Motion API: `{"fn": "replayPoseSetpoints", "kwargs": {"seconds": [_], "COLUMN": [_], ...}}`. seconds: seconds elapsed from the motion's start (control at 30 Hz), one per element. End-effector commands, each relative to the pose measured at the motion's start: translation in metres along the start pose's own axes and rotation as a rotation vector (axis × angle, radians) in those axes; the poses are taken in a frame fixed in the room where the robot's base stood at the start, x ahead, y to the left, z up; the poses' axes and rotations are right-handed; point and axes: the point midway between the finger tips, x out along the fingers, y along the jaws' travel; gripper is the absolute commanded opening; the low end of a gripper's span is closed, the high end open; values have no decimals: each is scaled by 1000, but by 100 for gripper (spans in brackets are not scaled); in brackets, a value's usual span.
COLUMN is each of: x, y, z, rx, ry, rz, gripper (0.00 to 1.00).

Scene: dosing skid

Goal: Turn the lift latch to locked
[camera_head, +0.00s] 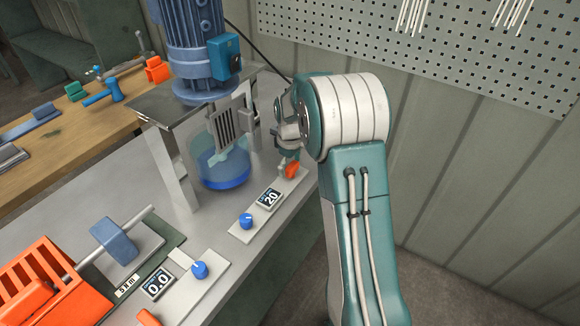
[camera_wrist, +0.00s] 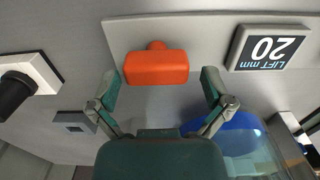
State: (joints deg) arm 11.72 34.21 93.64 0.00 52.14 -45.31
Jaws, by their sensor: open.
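The lift latch (camera_head: 292,170) is an orange handle at the far end of a pale panel (camera_head: 240,233) that also bears a display reading 20. In the wrist view the orange latch (camera_wrist: 156,67) lies crosswise on the panel, and the display (camera_wrist: 268,48) reads LIFT mm, upside down. My gripper (camera_wrist: 161,80) is open, with one finger near each end of the latch and gaps on both sides. In the head view my gripper (camera_head: 287,157) is just over the latch and partly hidden by my arm. No locked marking can be read.
A glass vessel with blue liquid (camera_head: 222,180) stands left of the latch under a blue motor (camera_head: 192,45). A blue knob (camera_head: 246,221) is at the panel's near end. A black knob (camera_wrist: 14,96) on a white plate is at the wrist view's left.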

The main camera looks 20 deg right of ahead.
Motion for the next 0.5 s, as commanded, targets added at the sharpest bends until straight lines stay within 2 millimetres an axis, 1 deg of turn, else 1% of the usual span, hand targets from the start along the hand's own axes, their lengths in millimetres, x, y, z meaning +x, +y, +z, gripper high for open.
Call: {"fn": "replayPoseSetpoints", "kwargs": {"seconds": [0.1,0.3,0.33,0.37,0.4,0.47,0.5], "x": [4,5,5,5,5,5,5], "y": [1,0,0,0,0,0,0], "z": [0,0,0,0,0,0,0], "rx": [1,1,1,1,1,1,1], "ry": [1,0,0,0,0,0,0], "rz": [0,0,0,0,0,1,1], "gripper": [100,100,96,82,64,38,31]}}
